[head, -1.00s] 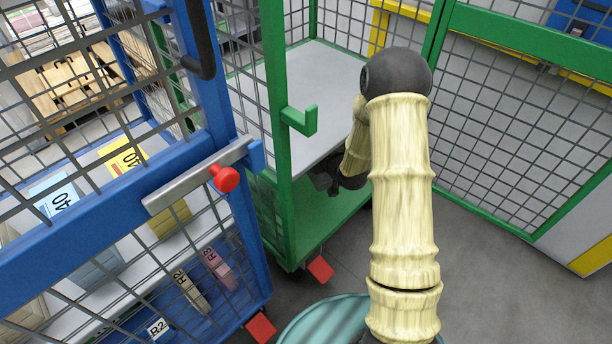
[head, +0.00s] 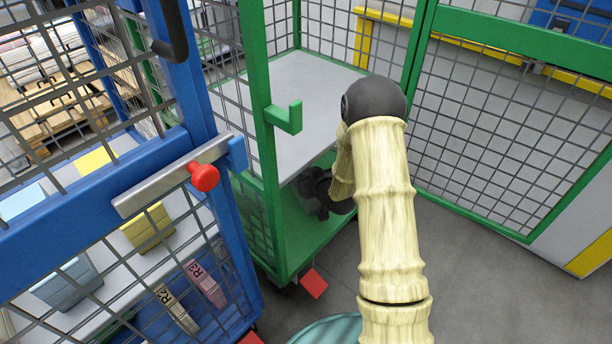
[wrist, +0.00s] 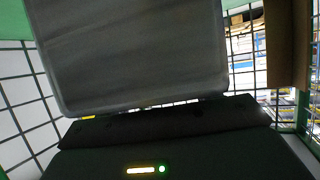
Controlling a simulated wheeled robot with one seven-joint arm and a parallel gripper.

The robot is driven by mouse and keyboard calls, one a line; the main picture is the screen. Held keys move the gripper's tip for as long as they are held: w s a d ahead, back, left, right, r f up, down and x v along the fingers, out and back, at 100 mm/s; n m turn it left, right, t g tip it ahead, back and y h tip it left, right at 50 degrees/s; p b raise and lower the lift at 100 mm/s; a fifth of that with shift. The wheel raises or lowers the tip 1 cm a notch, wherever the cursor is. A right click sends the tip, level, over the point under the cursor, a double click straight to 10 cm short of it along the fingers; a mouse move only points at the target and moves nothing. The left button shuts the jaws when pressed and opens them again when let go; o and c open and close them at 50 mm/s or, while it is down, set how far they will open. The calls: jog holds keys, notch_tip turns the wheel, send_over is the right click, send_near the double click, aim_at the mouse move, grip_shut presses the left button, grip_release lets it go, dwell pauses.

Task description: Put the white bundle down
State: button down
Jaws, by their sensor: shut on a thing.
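My gripper (head: 325,193) is inside the green cage cart (head: 265,160), below its middle shelf (head: 305,85) and above its green floor. In the wrist view the dark gripper (wrist: 155,118) is close against a large flat grey slab (wrist: 135,50), which appears to be the white bundle in shadow. The gripper is shut on it. The fingertips are hidden. In the head view the bundle cannot be made out behind the post and mesh. I cannot tell whether it touches the cart floor.
A blue cage cart (head: 100,190) with labelled bundles, yellow, blue and pink among them, stands close on the left. The cart's green hook (head: 284,117) juts near my arm. A green mesh panel (head: 500,120) is at right. Grey floor (head: 470,270) is free at lower right.

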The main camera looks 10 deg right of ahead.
jog(key=shift+w+r, duration=0.1)
jog(key=shift+r, duration=0.05)
jog(key=shift+f+b, duration=1.25)
jog(key=shift+f, duration=0.6)
jog(key=shift+f, duration=0.2)
jog(key=shift+c, duration=1.8)
grip_release()
jog(key=shift+d+f, duration=0.1)
